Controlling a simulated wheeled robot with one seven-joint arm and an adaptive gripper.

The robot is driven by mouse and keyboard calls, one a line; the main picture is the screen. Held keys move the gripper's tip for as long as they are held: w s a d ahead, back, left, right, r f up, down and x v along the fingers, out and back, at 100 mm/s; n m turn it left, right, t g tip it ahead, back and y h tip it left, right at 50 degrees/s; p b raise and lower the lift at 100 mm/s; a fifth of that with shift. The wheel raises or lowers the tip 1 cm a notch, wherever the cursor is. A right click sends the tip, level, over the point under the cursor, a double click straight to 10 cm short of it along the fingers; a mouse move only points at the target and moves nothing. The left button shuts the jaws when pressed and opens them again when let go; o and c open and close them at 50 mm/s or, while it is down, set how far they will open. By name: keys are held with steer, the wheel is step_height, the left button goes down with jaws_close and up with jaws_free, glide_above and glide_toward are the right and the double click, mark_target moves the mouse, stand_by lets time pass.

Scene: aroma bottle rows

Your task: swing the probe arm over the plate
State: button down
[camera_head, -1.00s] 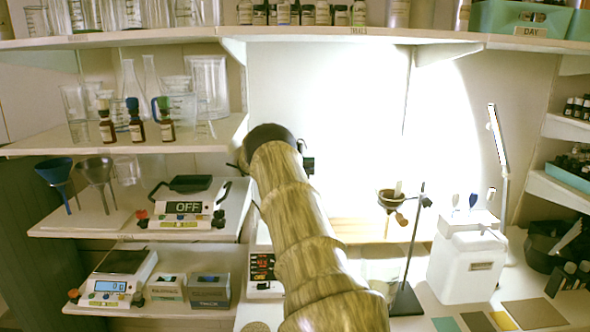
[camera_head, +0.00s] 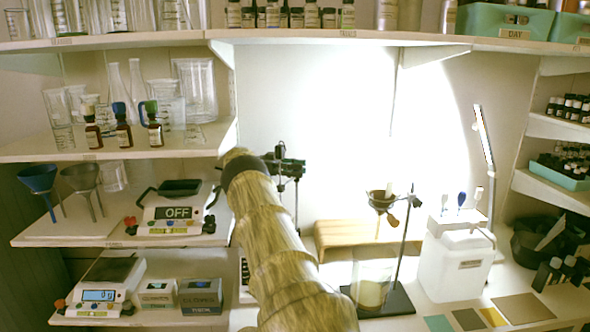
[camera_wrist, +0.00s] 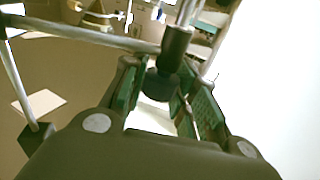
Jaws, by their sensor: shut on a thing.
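My gripper (camera_wrist: 168,100) fills the lower middle of the wrist view, its green-padded fingers around a dark knob (camera_wrist: 163,86) below a dark collar on a metal rod. A thin metal bar, apparently the probe arm (camera_wrist: 95,35), runs left from the collar; a second rod hangs down at the far left. In the head view my gripper (camera_head: 290,166) is small, at a thin upright stand behind my arm. The plate device, with a lit display (camera_head: 245,270), is mostly hidden by my arm. Whether the probe arm is over the plate cannot be told.
A funnel stand (camera_head: 404,245) with a beaker and a white canister (camera_head: 462,262) stand right of my arm. A wooden block (camera_head: 340,238) lies behind. Left shelves hold a scale (camera_head: 178,212), brown bottles (camera_head: 122,135) and glassware. A shelf (camera_head: 330,38) spans above.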

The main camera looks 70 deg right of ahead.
steer(key=shift+r, duration=0.2)
stand_by(0.4)
steer(key=c, duration=1.1)
jaws_free()
steer(key=shift+w+d+f, duration=0.1)
steer(key=shift+d+f, duration=0.1)
steer(key=shift+f, duration=0.05)
steer(key=shift+d+f, duration=0.1)
steer(key=shift+n+h+b, duration=0.3)
steer(key=shift+n+h, duration=0.3)
steer(key=shift+h, duration=0.3)
